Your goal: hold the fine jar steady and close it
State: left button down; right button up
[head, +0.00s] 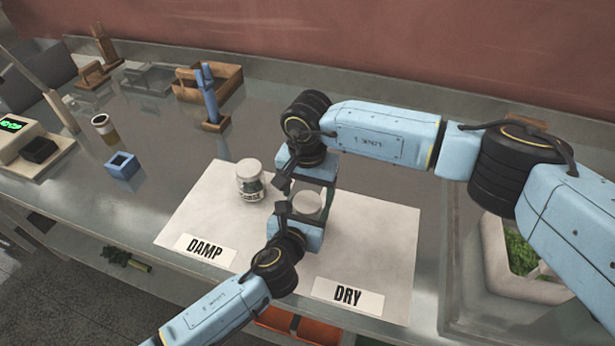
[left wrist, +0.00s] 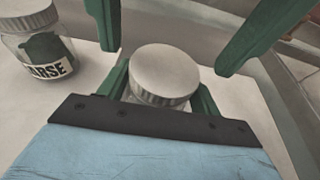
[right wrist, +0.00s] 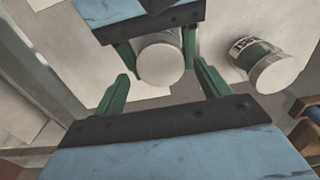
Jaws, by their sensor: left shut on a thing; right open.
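The fine jar (head: 307,207) stands on the white mat's DRY side, its label hidden. A pale ribbed lid (left wrist: 165,75) sits on its top; I cannot tell how tightly. My left gripper (head: 303,217) is shut on the jar's body from the near side. Its green fingers flank the glass below the lid in the left wrist view. My right gripper (right wrist: 160,78) is open and comes in from the far side. Its fingers are spread wide, apart from the lid, which lies between and beyond the tips in the right wrist view (right wrist: 160,62).
A lidded jar labelled COARSE (head: 250,181) stands on the DAMP side of the mat (head: 205,205), close left of the grippers. A blue holder (head: 122,166), a brown cup (head: 104,128) and a scale (head: 35,155) stand further left. A planter (head: 520,265) is at right.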

jog(key=shift+f, duration=0.95)
jog(key=c, duration=0.9)
jog(key=o, duration=1)
jog(key=shift+r, duration=0.1)
jog(key=shift+r, duration=2.2)
jog(key=shift+c, duration=0.3)
